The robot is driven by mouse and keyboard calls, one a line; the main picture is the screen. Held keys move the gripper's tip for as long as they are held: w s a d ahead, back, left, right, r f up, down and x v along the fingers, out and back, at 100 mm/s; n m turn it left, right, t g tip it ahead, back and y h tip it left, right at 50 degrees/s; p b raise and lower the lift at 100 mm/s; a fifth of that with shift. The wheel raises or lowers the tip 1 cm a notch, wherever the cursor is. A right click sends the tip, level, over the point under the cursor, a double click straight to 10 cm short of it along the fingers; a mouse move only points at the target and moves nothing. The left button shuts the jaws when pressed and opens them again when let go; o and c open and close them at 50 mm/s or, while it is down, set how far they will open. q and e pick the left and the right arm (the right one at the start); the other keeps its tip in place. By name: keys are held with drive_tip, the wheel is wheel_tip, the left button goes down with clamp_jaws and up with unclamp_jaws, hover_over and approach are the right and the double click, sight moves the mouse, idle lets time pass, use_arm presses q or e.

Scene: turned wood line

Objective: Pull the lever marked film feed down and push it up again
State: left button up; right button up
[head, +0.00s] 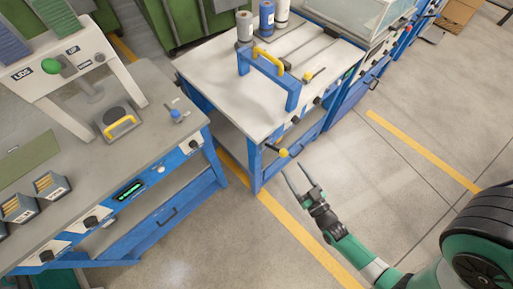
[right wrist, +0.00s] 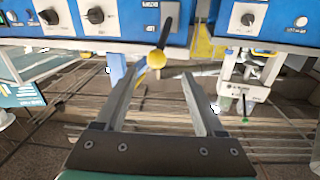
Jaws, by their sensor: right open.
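A lever with a yellow ball knob (head: 283,152) sticks out from the front of the blue-framed bench, near its left corner. In the right wrist view the yellow knob (right wrist: 156,59) hangs at the lower end of a black stem, below a grey plate (right wrist: 160,20) whose lettering I cannot read fully. My right gripper (head: 292,167) is open and empty, just in front of the knob. In the right wrist view the knob appears between its two fingertips, with no clear contact. My left gripper is not in view.
The bench top (head: 215,85) carries a blue frame with a yellow handle (head: 268,60), another yellow-knobbed lever (head: 308,76) and several rolls. A second bench (head: 160,90) stands left.

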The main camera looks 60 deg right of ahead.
sight(276, 149)
drive_tip(key=b+x, duration=0.1)
drive_tip(key=x, duration=1)
drive_tip(key=shift+d+b, duration=0.3)
drive_tip(key=shift+d, duration=0.05)
drive_tip(key=shift+w, duration=0.15)
clamp_jaws()
idle(0.8)
